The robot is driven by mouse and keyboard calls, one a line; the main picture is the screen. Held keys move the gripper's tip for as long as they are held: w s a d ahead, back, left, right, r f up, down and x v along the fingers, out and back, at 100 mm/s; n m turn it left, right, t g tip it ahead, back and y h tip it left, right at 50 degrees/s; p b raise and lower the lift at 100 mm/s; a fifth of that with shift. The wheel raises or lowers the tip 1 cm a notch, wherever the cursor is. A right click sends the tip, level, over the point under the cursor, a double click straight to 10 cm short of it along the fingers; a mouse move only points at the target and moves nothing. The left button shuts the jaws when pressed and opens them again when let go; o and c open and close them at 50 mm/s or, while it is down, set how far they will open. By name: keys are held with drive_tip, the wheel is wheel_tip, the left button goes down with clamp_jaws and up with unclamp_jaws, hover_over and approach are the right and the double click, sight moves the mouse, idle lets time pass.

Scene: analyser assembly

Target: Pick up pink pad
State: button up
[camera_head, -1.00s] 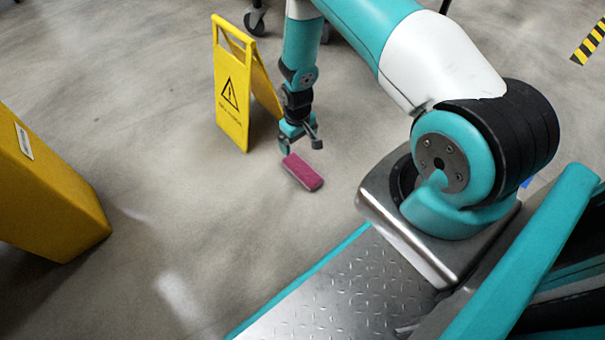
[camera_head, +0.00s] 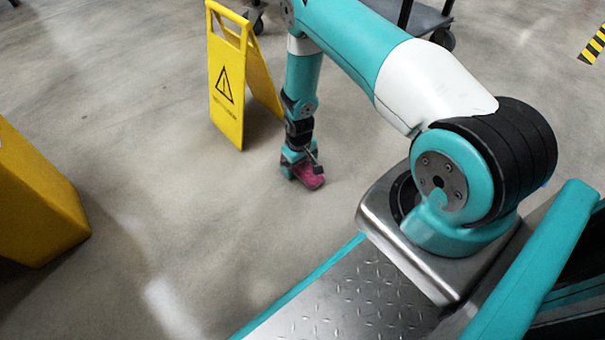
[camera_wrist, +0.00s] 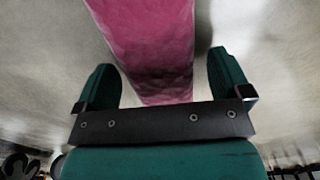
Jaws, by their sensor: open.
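The pink pad (camera_head: 312,180) lies on the grey floor in the head view, partly hidden behind my gripper (camera_head: 302,172). In the wrist view the pink pad (camera_wrist: 150,45) runs lengthwise from the top edge down between the two fingers. My gripper (camera_wrist: 165,85) is open, with one green finger on each side of the pad. A gap shows between the pad and each finger, so neither finger appears to touch it.
A yellow caution sign (camera_head: 240,85) stands on the floor just left of my gripper. A yellow container (camera_head: 35,200) stands at the left edge. A wheeled cart (camera_head: 425,20) is at the top. Floor in front of the pad is clear.

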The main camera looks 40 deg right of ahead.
drive_tip(key=shift+f, duration=0.25)
drive_tip(key=c, duration=1.1)
